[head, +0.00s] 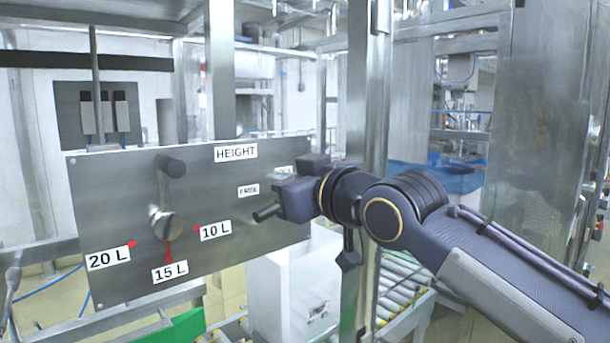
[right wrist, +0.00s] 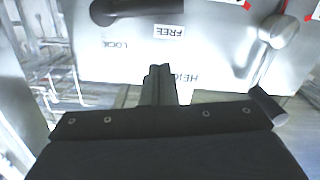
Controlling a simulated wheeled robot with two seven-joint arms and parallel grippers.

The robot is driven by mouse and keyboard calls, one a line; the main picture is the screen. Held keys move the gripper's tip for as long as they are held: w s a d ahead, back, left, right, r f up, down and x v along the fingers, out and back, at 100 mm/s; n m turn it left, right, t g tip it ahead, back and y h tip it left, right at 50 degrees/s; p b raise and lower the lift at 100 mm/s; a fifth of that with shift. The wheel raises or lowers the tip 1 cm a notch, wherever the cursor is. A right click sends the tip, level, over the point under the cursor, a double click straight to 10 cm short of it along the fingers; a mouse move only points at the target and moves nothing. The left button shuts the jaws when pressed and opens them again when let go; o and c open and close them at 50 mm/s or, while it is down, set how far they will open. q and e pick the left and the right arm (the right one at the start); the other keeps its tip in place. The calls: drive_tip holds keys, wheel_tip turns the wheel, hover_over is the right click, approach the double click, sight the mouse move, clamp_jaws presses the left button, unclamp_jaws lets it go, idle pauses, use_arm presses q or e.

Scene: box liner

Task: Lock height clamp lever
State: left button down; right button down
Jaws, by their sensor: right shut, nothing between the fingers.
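The grey metal panel (head: 120,200) carries a HEIGHT label (head: 236,152) and a FREE label (head: 248,190). In the right wrist view the FREE label (right wrist: 168,31) and LOCK label (right wrist: 117,45) appear upside down. A dark knob (right wrist: 130,12), seemingly the height clamp lever's, crosses the top of that view. In the head view a dark cylinder (head: 266,212) below FREE looks like this knob; the rest of the lever is hidden. My right gripper (head: 292,198) is in front of the panel's right part, its fingers (right wrist: 160,85) shut and empty. Contact with the lever cannot be told.
A second lever with a black knob (head: 172,167) stands upright on the panel, above the 20 L, 15 L and 10 L labels. A metal post (head: 368,80) rises behind my right wrist.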

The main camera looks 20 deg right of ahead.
drive_tip(key=w+f, duration=0.1)
drive_tip(key=f, duration=0.1)
drive_tip(key=w+f, duration=0.1)
drive_tip(key=f, duration=0.1)
drive_tip(key=shift+w, duration=0.2)
idle(0.3)
drive_tip(key=shift+f+n, duration=0.15)
drive_tip(key=shift+n, duration=0.15)
